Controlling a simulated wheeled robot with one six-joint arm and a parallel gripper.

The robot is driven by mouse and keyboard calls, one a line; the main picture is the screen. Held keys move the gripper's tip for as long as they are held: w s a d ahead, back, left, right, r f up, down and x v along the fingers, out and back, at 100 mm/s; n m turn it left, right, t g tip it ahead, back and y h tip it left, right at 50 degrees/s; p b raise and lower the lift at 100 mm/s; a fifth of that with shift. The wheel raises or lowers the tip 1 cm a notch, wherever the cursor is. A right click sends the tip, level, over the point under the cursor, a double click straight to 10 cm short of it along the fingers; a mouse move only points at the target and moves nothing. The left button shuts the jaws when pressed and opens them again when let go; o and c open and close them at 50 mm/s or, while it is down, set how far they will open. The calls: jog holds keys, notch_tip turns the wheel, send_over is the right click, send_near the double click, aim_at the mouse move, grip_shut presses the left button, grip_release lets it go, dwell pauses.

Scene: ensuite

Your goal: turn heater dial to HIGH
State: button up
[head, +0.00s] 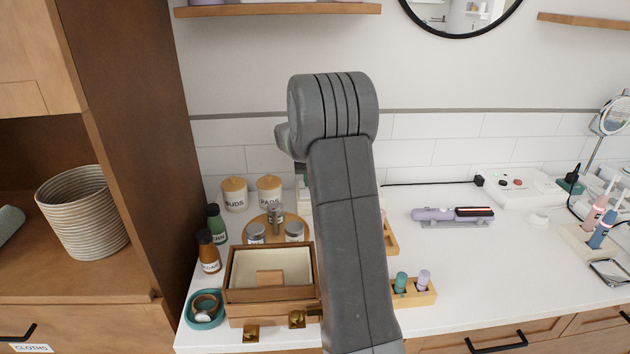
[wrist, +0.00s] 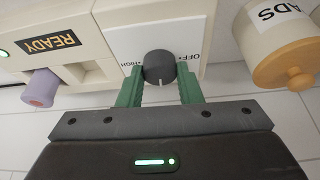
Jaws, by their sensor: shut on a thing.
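The heater dial (wrist: 159,66) is a dark round knob on a white panel (wrist: 128,38) in the wrist view. The panel appears upside down there, with OFF printed right of the dial and HIGH on its left. My gripper (wrist: 161,80) has its two green fingers on either side of the dial and is shut on it. I cannot clearly make out which way the dial points. In the head view my own arm hides the gripper and the dial.
A beige unit labelled READY (wrist: 53,42), with a lilac part, adjoins the panel in the wrist view. A PADS jar (wrist: 272,40) stands on the other side. In the head view a wooden box (head: 243,293) and jars crowd the counter left of my arm.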

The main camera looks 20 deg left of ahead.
jog(key=m+h, duration=0.1)
jog(key=m, duration=0.1)
jog(key=m+b, duration=0.1)
jog(key=m, duration=0.1)
jog(key=shift+a+m+h, duration=0.15)
jog(key=shift+m+h, duration=0.15)
jog(key=shift+h, duration=0.1)
jog(key=m+h, duration=0.1)
jog(key=m, duration=0.3)
jog(key=shift+a+m+h, duration=0.1)
jog(key=shift+m+h, duration=0.2)
jog(key=shift+h, duration=0.1)
jog(key=m, duration=0.2)
jog(key=m+g+h+p, duration=0.1)
jog(key=m, duration=0.1)
jog(key=shift+w+a+r+m+h, duration=0.1)
jog(key=shift+m+h, duration=0.2)
jog(key=shift+m+g+h+p, duration=0.3)
jog(key=shift+m+g+p, duration=0.45)
jog(key=shift+m, duration=1.05)
jog(key=o, duration=1)
jog(key=shift+a, duration=0.1)
jog(key=p+v, duration=0.1)
jog(key=v, duration=1.2)
jog(key=shift+a+r, duration=0.15)
jog(key=shift+r, duration=0.1)
